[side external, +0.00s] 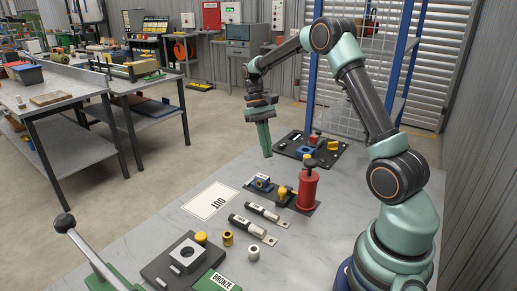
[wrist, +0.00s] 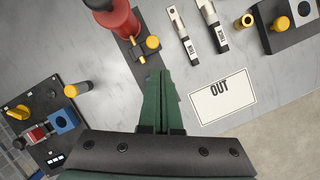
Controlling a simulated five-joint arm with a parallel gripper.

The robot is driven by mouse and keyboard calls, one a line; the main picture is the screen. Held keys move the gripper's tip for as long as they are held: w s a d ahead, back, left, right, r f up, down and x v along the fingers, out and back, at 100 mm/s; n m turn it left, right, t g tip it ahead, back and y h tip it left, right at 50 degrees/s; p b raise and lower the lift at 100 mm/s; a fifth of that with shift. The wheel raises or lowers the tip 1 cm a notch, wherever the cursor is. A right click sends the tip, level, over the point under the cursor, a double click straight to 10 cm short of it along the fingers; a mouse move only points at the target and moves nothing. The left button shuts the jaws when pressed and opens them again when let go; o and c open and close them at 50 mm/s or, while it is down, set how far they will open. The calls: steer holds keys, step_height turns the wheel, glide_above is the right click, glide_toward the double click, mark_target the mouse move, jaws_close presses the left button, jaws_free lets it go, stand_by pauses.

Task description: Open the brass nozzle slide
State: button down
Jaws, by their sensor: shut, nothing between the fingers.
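The red cylinder (side external: 309,190) stands on a dark plate on the grey table. A brass fitting with a yellow knob (side external: 283,192) sits beside it. In the wrist view the red cylinder (wrist: 118,18) is at the top, with the brass fitting (wrist: 140,48) beside its foot. I cannot tell which brass part slides, or its position. My gripper (side external: 267,154) points down, shut and empty, above the table behind the blue block (side external: 262,183). In the wrist view my fingertips (wrist: 165,73) appear just below the brass fitting, and my fingers hide part of the plate.
A black board (side external: 300,149) with coloured blocks lies behind.

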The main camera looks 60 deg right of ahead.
steer(key=m, duration=3.3)
glide_toward(284, 192)
steer(key=x, duration=0.3)
steer(key=s+x, duration=0.1)
steer(key=x, duration=0.4)
steer(key=shift+s, duration=0.35)
steer(key=shift+w, duration=0.1)
